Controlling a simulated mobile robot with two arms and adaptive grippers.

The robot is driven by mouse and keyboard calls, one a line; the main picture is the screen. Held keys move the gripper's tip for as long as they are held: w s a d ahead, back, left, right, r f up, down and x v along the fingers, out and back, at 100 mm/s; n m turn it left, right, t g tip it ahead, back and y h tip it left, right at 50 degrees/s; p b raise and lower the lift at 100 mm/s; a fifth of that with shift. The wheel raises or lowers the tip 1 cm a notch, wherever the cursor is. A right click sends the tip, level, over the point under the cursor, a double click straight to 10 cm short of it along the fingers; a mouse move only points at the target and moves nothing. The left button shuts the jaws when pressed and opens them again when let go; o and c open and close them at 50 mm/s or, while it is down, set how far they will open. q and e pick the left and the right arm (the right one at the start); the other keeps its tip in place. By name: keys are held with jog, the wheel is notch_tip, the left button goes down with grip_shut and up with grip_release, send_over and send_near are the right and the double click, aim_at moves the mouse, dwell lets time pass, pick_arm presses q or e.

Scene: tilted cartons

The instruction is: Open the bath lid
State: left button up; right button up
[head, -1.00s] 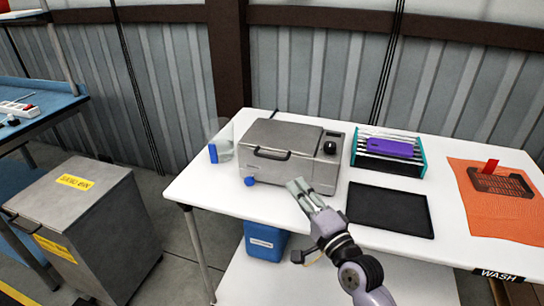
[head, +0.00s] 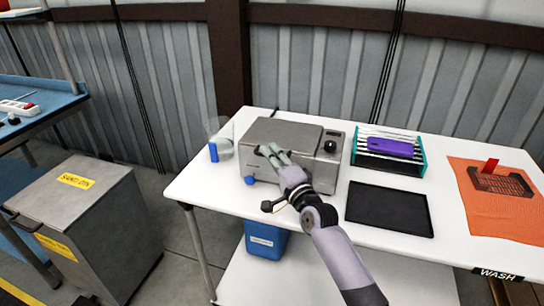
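The bath (head: 322,174) is a grey metal box on the white table, with a dark knob on its right front part and a blue knob at its lower left. Its lid (head: 284,132) is flat and shut. My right gripper (head: 266,150) is in front of the lid's front edge, over the place of the dark lid handle, which it mostly hides. Its fingers look close together, but I cannot tell whether they are shut or touch the handle. My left gripper is not in view.
A black mat (head: 390,209) and a rack (head: 388,150) with a purple item stand right of the bath. An orange cloth (head: 490,205) with a dark basket lies further right. A clear container with a blue end (head: 222,146) is left of the bath. A bin (head: 80,220) stands at left.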

jog(key=shift+c, duration=0.4)
grip_shut()
